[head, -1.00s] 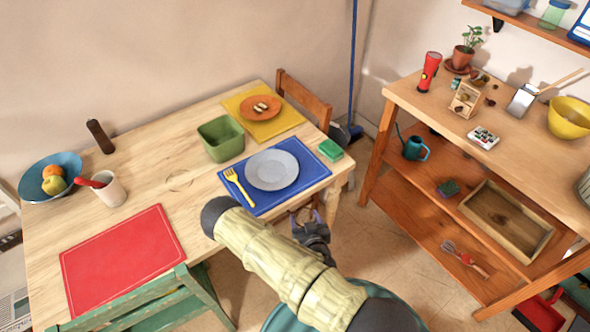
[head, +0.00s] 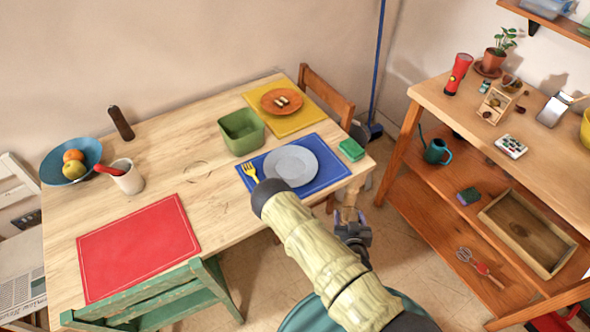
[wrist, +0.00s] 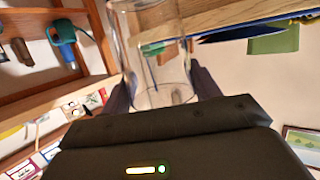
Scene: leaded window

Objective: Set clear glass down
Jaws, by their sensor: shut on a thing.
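My gripper (wrist: 162,88) is shut on the clear glass (wrist: 152,45), with one dark finger on each side of it in the wrist view. In the head view my gripper (head: 352,232) is in front of the wooden table's (head: 215,205) right end, beyond its near edge, partly behind my arm. The glass is hard to make out there. The blue mat (head: 322,180) carries a grey plate (head: 291,165) and a yellow fork (head: 250,172).
A green sponge (head: 351,149) lies at the table's right edge and a green square bowl (head: 241,131) stands behind the plate. A wooden shelf unit (head: 420,210) stands right. A green chair (head: 165,300) is at the front. Bare tabletop lies left of the blue mat.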

